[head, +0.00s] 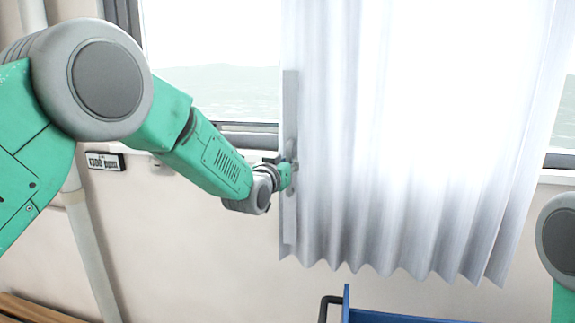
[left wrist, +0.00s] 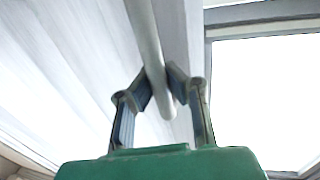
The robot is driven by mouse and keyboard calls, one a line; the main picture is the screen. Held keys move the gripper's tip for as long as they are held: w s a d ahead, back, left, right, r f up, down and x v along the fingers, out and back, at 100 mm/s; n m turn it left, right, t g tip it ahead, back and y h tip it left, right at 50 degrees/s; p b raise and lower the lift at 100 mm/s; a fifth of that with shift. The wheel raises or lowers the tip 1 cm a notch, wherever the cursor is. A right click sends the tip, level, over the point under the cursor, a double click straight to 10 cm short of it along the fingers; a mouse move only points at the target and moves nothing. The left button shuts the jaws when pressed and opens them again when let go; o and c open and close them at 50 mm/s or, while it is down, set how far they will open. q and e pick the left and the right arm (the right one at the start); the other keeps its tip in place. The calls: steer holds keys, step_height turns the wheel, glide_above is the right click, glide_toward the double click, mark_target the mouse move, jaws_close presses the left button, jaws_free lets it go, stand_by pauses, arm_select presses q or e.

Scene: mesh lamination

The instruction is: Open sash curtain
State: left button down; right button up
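A white pleated curtain (head: 400,130) hangs over the window, with bare glass showing to its left. A flat pale strip (head: 290,100) runs down its left edge. My left gripper (head: 287,175) is at this strip, about halfway down. In the left wrist view, its two fingers (left wrist: 161,78) are on either side of a slim white bar handle (left wrist: 145,30) and look closed on it. The curtain cloth (left wrist: 60,70) slopes away left of the bar in that view. My right gripper is not in view; only part of my right arm shows at the right edge.
The window (head: 215,90) has a dark lower frame above a beige wall (head: 200,250). A pale pipe (head: 95,250) runs down the wall at left, near a small sign (head: 105,161). A blue container (head: 400,318) with a dark handle stands below the curtain.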

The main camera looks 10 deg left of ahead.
arm_select(q)
steer(key=shift+s+d+f, duration=0.1)
steer(key=shift+d+f, duration=0.15)
steer(key=shift+d, duration=0.2)
steer(key=c, duration=1.5)
jaws_free()
steer(key=shift+c, duration=0.2)
steer(key=shift+a+r, duration=0.2)
steer(key=shift+a, duration=0.05)
steer(key=shift+s+a, duration=0.15)
steer(key=shift+a, duration=0.1)
steer(key=v, duration=1.1)
steer(key=shift+s, duration=0.35)
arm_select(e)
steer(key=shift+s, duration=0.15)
